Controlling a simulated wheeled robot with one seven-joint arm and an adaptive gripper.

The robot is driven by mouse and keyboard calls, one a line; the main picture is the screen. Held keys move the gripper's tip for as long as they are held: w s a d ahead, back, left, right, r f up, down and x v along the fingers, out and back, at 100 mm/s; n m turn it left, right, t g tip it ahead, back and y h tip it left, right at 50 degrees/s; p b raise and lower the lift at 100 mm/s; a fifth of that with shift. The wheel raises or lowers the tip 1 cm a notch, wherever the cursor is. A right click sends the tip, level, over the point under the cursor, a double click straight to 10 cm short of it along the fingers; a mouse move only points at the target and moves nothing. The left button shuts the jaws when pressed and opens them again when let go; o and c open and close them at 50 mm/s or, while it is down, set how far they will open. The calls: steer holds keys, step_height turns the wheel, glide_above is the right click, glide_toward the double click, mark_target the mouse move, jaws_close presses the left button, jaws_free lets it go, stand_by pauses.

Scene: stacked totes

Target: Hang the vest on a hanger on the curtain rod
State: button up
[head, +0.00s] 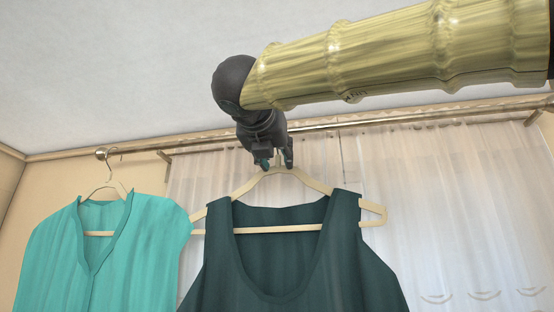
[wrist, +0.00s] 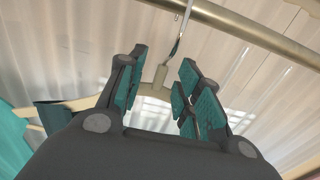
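The dark green vest (head: 290,255) is on a beige wooden hanger (head: 318,184) in the head view, upright below the curtain rod (head: 350,121). My gripper (head: 276,163) is just above the hanger's shoulders, at its neck. In the wrist view my gripper (wrist: 160,82) is open. Its teal-padded fingers stand on both sides of the hanger neck (wrist: 161,76), with visible gaps. The metal hook (wrist: 179,42) rises to the rod (wrist: 245,30) and crosses it. The hook's top is cut off, so I cannot tell whether it fully rests over the rod.
A turquoise garment (head: 105,250) hangs on another beige hanger at the left, close to the vest's hanger. White sheer curtains (head: 440,200) hang behind. The rod is clear of garments to the right. The ceiling (head: 110,70) is above.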

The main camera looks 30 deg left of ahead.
steer(key=v, duration=1)
steer(key=shift+s, duration=0.2)
steer(key=shift+d, duration=0.1)
